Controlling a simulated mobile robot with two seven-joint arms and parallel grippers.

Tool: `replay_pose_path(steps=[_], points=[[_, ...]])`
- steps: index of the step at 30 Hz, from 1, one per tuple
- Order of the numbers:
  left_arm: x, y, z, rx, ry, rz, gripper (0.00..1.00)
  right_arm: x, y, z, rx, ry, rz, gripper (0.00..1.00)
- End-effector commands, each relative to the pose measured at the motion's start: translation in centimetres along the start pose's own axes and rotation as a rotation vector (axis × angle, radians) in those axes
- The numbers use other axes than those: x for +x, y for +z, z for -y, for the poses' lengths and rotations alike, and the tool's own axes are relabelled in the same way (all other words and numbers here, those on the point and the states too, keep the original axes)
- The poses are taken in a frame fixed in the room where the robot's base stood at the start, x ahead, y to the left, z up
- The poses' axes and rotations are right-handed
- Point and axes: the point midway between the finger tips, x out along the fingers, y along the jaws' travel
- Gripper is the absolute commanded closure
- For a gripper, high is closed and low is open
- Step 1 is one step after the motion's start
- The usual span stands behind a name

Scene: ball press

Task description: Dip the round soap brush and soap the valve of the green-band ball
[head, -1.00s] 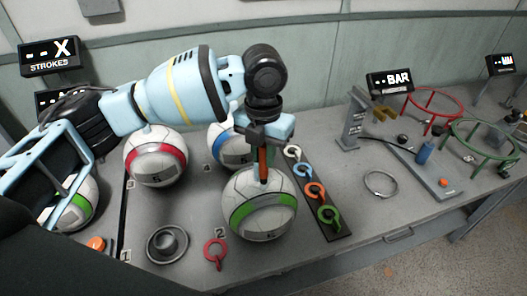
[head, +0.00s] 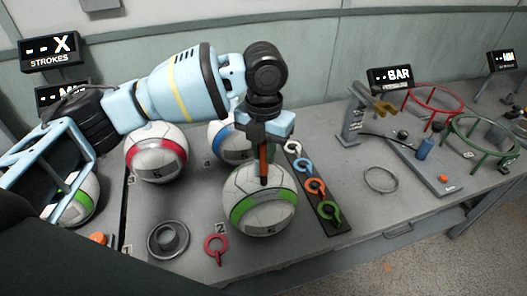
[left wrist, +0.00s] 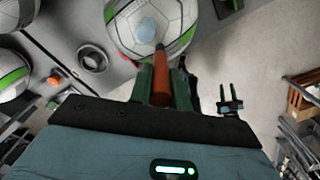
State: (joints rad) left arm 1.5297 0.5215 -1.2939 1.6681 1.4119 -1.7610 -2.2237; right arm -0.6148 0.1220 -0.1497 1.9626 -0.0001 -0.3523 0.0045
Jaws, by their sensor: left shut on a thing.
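My left gripper (head: 264,138) is shut on the orange-brown handle of the soap brush (head: 264,165), which points down. The brush meets the upper part of a green-band ball (head: 262,203) in the head view; I cannot tell whether it touches. In the left wrist view the handle (left wrist: 161,80) runs from between the fingers (left wrist: 158,92) toward the ball (left wrist: 178,25). A pale blue round patch (left wrist: 147,30) shows there; I cannot tell whether it is brush head or soap. The valve is not clear. A round grey dish (head: 168,240) stands left of the ball. My right gripper is not in view.
Another green-band ball (head: 80,203) is at the left behind my arm. A red-band ball (head: 157,155) and a blue-band ball (head: 228,143) stand behind. A red key-shaped tag (head: 215,245) lies near the dish. A black strip (head: 335,226) with coloured tags is right of the middle ball.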

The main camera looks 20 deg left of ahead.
Motion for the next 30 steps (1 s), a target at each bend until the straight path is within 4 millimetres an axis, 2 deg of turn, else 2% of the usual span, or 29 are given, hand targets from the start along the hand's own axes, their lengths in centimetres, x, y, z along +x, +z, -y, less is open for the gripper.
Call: replay_pose_path(steps=[9, 30], points=[[-2.0, 0.0, 0.0, 0.001, 0.000, 0.005, 1.00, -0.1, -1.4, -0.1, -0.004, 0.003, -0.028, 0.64], [-5.4, 0.0, 0.1, 0.001, -0.001, 0.002, 1.00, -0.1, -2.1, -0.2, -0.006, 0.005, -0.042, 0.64]])
